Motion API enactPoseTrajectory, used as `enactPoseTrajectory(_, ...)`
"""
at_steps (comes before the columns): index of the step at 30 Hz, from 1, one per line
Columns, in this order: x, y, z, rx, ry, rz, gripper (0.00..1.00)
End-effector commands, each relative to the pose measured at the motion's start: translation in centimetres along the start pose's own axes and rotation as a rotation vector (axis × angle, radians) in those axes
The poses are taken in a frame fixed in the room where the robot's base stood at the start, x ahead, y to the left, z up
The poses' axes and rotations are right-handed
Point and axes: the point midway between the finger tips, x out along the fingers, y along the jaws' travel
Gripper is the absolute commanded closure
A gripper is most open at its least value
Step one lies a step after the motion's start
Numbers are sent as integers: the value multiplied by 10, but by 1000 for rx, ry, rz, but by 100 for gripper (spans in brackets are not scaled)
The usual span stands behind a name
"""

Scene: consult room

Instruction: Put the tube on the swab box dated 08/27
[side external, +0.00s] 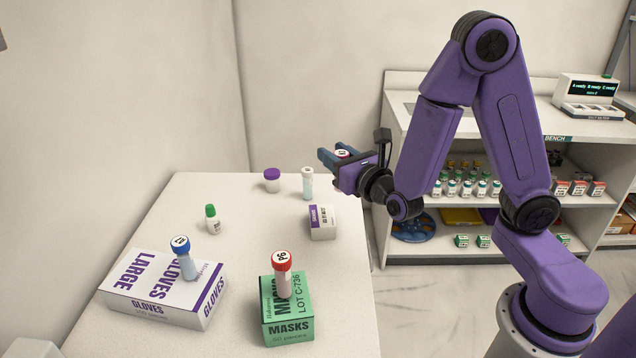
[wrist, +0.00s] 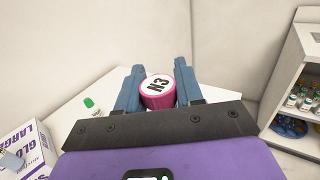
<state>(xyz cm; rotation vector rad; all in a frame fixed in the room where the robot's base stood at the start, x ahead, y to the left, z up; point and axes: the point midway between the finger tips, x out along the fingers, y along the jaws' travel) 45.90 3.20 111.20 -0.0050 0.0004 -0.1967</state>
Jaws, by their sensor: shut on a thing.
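My gripper (side external: 334,160) is raised above the back right of the table, and its fingers also show in the wrist view (wrist: 158,72). It is shut on a tube with a pink cap (wrist: 158,90) whose white top reads N3. The cap shows partly between the fingers in the side view (side external: 343,154); the tube's body is hidden. A small white and purple box (side external: 322,223) stands on the table below and in front of my gripper. Its print is too small to read, so I cannot tell a date. No box with a legible 08/27 shows.
A blue-capped tube (side external: 185,262) stands on the gloves box (side external: 150,300). A red-capped tube (side external: 283,278) stands on the green masks box (side external: 290,328). The table's middle is clear.

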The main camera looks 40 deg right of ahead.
Motion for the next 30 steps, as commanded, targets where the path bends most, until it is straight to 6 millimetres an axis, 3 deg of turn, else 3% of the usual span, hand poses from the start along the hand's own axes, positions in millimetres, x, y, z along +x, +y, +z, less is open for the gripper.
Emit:
enactPoseTrajectory(12,38,10,-47,-1,1,-2,93)
enactPoseTrajectory(21,49,13,-63,-1,1,-2,93)
enactPoseTrajectory(30,48,14,-90,-1,1,0,93)
